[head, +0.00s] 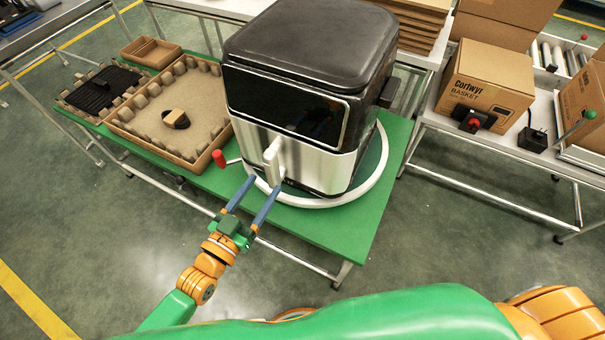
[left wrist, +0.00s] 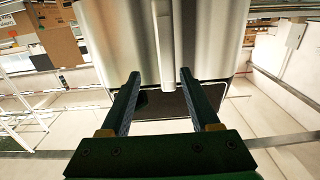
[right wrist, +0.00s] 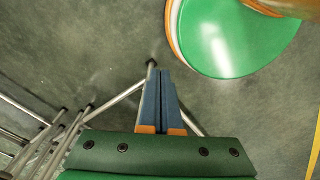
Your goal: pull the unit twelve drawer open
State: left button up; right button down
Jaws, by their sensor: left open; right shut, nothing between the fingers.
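The unit is a black and silver air fryer (head: 300,90) on a round white-rimmed stand on the green table. Its drawer front (head: 315,165) is silver, with an upright pale handle (head: 273,158) in the middle. The drawer looks shut. My left gripper (head: 264,184) is open just in front of the handle, fingers pointing at it. In the left wrist view the handle (left wrist: 165,60) hangs between and beyond the open fingers (left wrist: 160,78), with no clear contact. My right gripper (right wrist: 172,72) is shut and empty above the floor; it is not seen in the head view.
A red knob (head: 218,158) stands left of the fryer. A cardboard tray (head: 118,128) and a black grate (head: 100,88) lie on the table's left. A basket box (head: 485,85) is on the right bench. Open floor lies in front.

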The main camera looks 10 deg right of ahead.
aim_at(267, 171)
pick_arm(q)
jog(key=x, duration=0.4)
jog(key=a+x, duration=0.1)
jog(key=x, duration=0.1)
jog(key=shift+w, duration=0.35)
jog(key=shift+w+d, duration=0.25)
jog(key=shift+d, duration=0.15)
pick_arm(e)
jog(key=shift+w+a+f, duration=0.1)
jog(key=shift+w+a, duration=0.2)
jog(key=shift+a, duration=0.6)
pick_arm(q)
jog(key=shift+a, duration=0.1)
jog(key=shift+c, duration=0.2)
jog(key=c, duration=0.7)
grip_shut()
pick_arm(e)
jog(key=shift+d, duration=0.25)
jog(key=shift+a, duration=0.1)
